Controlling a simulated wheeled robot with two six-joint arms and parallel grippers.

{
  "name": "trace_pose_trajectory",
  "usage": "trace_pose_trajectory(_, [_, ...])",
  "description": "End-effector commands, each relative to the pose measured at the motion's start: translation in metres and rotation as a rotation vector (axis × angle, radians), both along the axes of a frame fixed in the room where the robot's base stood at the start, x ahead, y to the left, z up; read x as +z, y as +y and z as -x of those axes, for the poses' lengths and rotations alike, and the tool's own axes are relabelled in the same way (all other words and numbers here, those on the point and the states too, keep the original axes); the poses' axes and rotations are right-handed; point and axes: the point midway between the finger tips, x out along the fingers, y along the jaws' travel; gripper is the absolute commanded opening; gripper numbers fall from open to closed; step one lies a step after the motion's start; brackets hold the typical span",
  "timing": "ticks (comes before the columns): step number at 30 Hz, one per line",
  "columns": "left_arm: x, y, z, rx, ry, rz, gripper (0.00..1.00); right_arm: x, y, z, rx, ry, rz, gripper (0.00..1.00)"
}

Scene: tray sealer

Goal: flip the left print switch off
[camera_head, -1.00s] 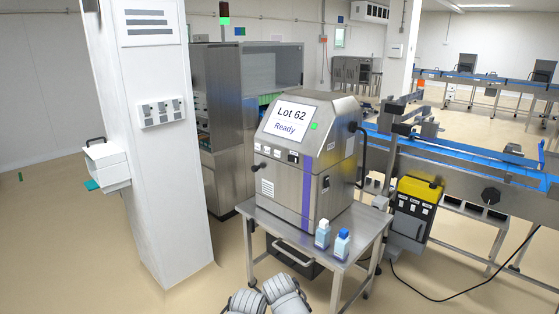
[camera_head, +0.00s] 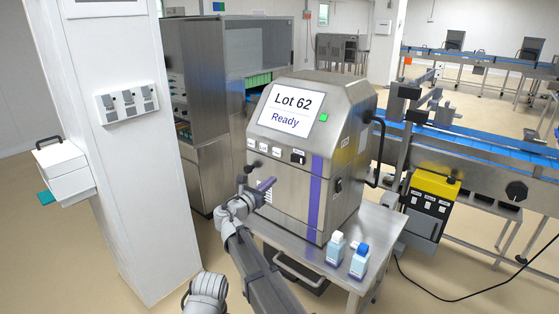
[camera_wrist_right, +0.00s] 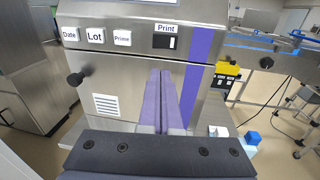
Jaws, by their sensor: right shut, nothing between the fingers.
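The printer (camera_head: 290,190) is a steel cabinet on a metal table, its screen reading "Lot 62 Ready". Its Print switch (camera_head: 298,157) is a black rocker under a "Print" label, right of several white buttons. The switch (camera_wrist_right: 165,42) is at the top middle of the right wrist view; which way it is set is too small to tell. My right gripper (camera_head: 268,183) is shut and empty, with purple fingers in front of the printer's front panel. In the right wrist view its fingertips (camera_wrist_right: 160,74) are below the switch, apart from it. My left gripper is out of view.
Two bottles (camera_head: 347,255) stand on the table's (camera_head: 385,232) front right corner. A black knob (camera_wrist_right: 76,79) sticks out left of the fingers. A white pillar (camera_head: 140,190) with a switch panel stands left. A yellow-topped box (camera_head: 432,188) and blue conveyor are at right.

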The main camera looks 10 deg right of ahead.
Motion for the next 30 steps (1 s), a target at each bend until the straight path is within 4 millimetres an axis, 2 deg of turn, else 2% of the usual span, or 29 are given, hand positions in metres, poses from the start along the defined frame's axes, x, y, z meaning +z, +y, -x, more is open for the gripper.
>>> trace_pose_trajectory(14, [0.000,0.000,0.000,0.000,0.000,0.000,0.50,0.003,-0.002,-0.006,0.004,0.006,0.025,0.00])
trace_pose_trajectory(19, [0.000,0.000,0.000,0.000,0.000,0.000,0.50,0.002,-0.018,-0.023,0.002,0.007,0.024,0.00])
trace_pose_trajectory(30, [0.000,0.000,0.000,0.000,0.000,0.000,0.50,0.002,-0.069,-0.077,0.002,0.006,0.023,0.00])
